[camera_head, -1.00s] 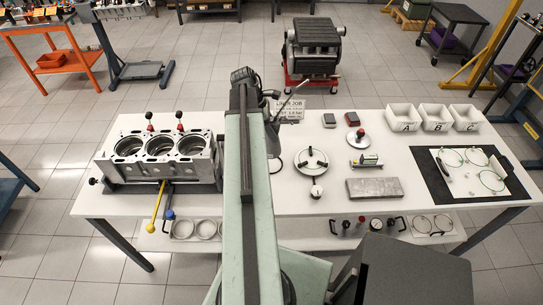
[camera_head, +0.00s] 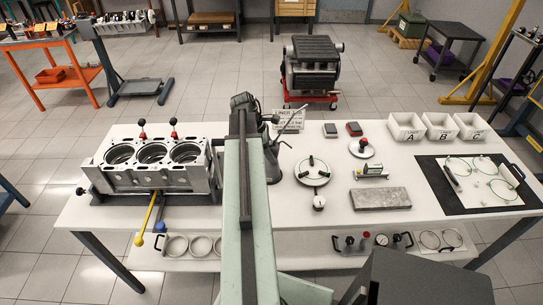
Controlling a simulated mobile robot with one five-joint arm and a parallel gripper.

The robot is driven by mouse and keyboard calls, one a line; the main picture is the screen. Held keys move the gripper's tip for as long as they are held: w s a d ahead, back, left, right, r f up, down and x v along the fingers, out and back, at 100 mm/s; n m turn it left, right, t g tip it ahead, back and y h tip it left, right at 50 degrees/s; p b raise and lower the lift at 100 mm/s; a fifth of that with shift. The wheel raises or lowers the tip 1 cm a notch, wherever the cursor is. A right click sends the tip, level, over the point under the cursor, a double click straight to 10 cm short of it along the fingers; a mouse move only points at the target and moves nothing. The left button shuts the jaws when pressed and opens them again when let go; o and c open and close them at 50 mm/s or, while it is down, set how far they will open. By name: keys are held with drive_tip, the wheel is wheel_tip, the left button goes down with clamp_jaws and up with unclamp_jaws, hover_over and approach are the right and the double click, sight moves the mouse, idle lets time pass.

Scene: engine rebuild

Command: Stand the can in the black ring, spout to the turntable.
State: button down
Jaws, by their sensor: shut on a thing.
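The can (camera_head: 271,160) is dark grey and looks upright, partly hidden behind my arm. The can's base is low, at or just above the tabletop. The black ring is not clearly visible now; the can and arm cover its place. A round white disc with dark knobs (camera_head: 313,170), seemingly the turntable, lies to the right of the can, apart from it.
The engine block (camera_head: 150,170) stands left of my arm. White bins A, B and C (camera_head: 437,127) stand at the back right.

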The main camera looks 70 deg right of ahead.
drive_tip(key=c, duration=0.6)
unclamp_jaws()
drive_tip(key=p+v, duration=1.1)
drive_tip(key=shift+r, duration=0.4)
drive_tip(key=shift+w+r+p, duration=0.15)
drive_tip(key=shift+r+p, duration=0.1)
drive_tip(key=shift+p, duration=0.1)
drive_tip(key=shift+a+f, duration=0.1)
drive_tip(key=shift+f, duration=0.05)
